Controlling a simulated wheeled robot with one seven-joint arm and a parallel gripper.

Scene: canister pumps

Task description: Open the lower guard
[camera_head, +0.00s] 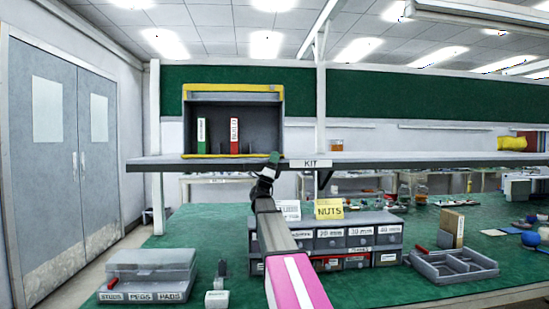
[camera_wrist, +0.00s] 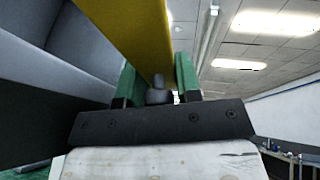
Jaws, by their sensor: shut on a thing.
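A grey open-fronted box (camera_head: 261,118) stands on the shelf. The lower guard (camera_head: 225,156) is a thin yellow bar along its bottom front edge. A thicker yellow upper guard (camera_head: 233,89) runs across its top. My gripper (camera_head: 274,158) is at the box's lower right corner, at the right end of the lower guard. In the wrist view, the green fingers of my gripper (camera_wrist: 158,78) are shut on a yellow bar, the lower guard (camera_wrist: 135,30), one finger on each side. The grasped end is partly hidden by my gripper in the head view.
The grey shelf (camera_head: 400,158) carries a KIT label. Below are labelled drawers (camera_head: 330,238), a grey case (camera_head: 150,265) and a divided tray (camera_head: 452,266).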

